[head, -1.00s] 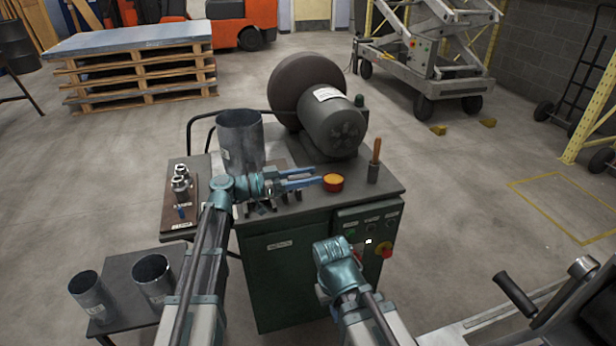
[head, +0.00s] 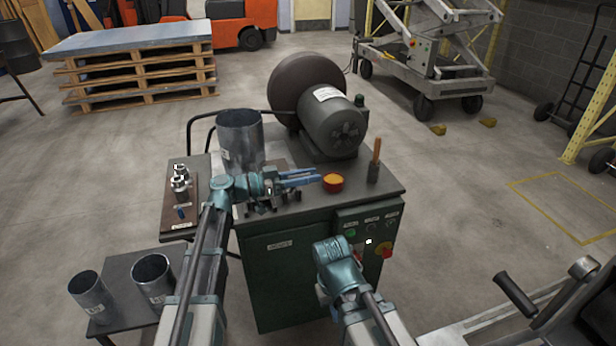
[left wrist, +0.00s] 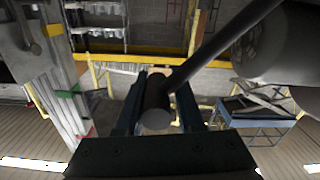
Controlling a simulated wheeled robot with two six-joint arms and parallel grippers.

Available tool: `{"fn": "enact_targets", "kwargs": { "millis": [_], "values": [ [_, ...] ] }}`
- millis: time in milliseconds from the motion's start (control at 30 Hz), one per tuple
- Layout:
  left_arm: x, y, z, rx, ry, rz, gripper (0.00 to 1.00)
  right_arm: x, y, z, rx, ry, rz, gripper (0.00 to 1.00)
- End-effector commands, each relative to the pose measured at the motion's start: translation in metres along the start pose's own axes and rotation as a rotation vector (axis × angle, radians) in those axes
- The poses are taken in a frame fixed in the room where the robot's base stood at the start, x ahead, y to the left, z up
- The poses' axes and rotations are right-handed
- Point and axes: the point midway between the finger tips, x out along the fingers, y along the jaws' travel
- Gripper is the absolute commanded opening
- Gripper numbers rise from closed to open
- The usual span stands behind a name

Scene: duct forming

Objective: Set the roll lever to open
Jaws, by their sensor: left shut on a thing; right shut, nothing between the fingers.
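My left gripper (head: 316,178) reaches in from the left over the top of the dark green machine (head: 282,270). Its blue fingers are shut in the head view. In the left wrist view a dark round knob with a grey end face (left wrist: 156,118) lies between the fingers, on a dark rod (left wrist: 235,38) running to the upper right. This looks like the roll lever; I cannot make it out in the head view, nor whether it stands at open. My right gripper (head: 335,250) is low before the machine's front, shut and empty, its fingertips hardly showing.
The motor (head: 333,125) and a sheet-metal duct (head: 239,140) are behind.

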Motion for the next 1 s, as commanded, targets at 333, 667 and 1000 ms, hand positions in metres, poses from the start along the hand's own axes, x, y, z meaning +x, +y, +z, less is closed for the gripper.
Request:
{"fn": "enact_targets", "kwargs": {
  "millis": [333,667,1000],
  "values": [
    [0.0003,0.0062,0.0029,-0.002,-0.007,0.010,0.00,0.0006,-0.0001,0.0000,0.000,0.000,0.000,0.00],
    [0.0003,0.0067,0.0034,-0.003,-0.009,0.010,0.00,0.0007,-0.0001,0.0000,0.000,0.000,0.000,0.00],
    [0.0004,0.0023,-0.0014,-0.035,-0.007,0.010,0.00,-0.0029,0.0003,0.0002,0.000,0.000,0.000,0.00]
  ]
}}
